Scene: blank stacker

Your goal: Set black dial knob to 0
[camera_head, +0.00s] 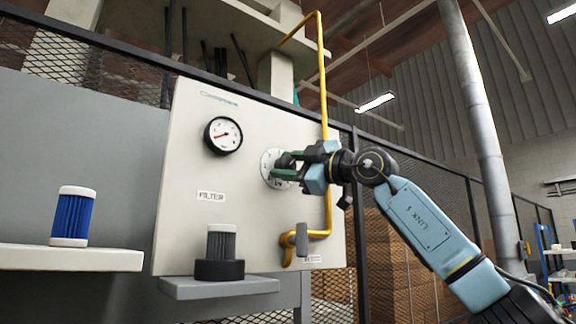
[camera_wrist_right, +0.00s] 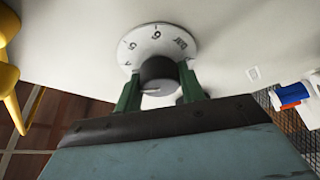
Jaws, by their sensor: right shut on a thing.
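The black dial knob (camera_wrist_right: 158,74) sits at the centre of a round white dial plate (camera_wrist_right: 150,40) on a pale panel. In the right wrist view, markings that look like 5 and 6 show on the plate's rim, with blurred lettering to the right. A light line shows low on the knob's face; I cannot tell which mark it points to. My right gripper (camera_wrist_right: 160,92) has its two green fingers shut on either side of the knob. In the head view the dial plate (camera_head: 268,163) is partly hidden behind the right gripper (camera_head: 284,165). My left gripper is not in view.
A grey filter (camera_head: 221,242) stands below, a blue filter (camera_head: 73,216) on the left shelf (camera_head: 60,258).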

